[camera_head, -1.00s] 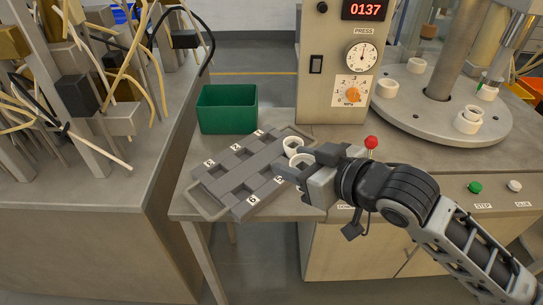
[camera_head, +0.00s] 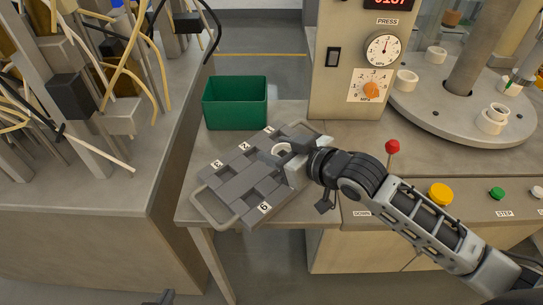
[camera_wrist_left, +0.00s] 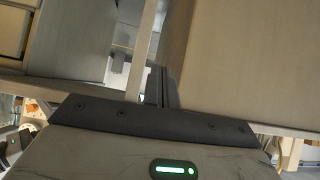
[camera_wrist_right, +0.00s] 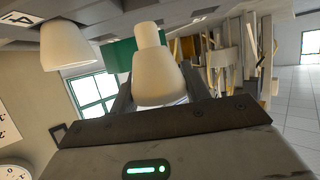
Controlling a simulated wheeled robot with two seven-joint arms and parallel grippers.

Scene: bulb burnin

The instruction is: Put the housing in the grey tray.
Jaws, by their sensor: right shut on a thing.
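The grey tray (camera_head: 207,211) lies on the table, with numbered labels, dark square pockets and a loop handle at each end. My right gripper (camera_head: 284,160) is over the tray's right half, shut on a white housing (camera_head: 281,149). In the right wrist view this housing (camera_wrist_right: 157,82) sits between the fingers, with a narrower white part at its far end. A second white housing (camera_wrist_right: 66,46) is beside label 4 there; in the head view my gripper seems to hide it. My left gripper (camera_head: 160,297) barely shows at the bottom edge; its fingers look together and empty in the left wrist view (camera_wrist_left: 156,86).
A green bin (camera_head: 235,104) stands behind the tray. The press cabinet (camera_head: 345,95) and a round turntable (camera_head: 465,125) with several white parts are to the right. A red-knobbed lever (camera_head: 393,147) rises beside my right arm. A wired rack (camera_head: 90,90) fills the left.

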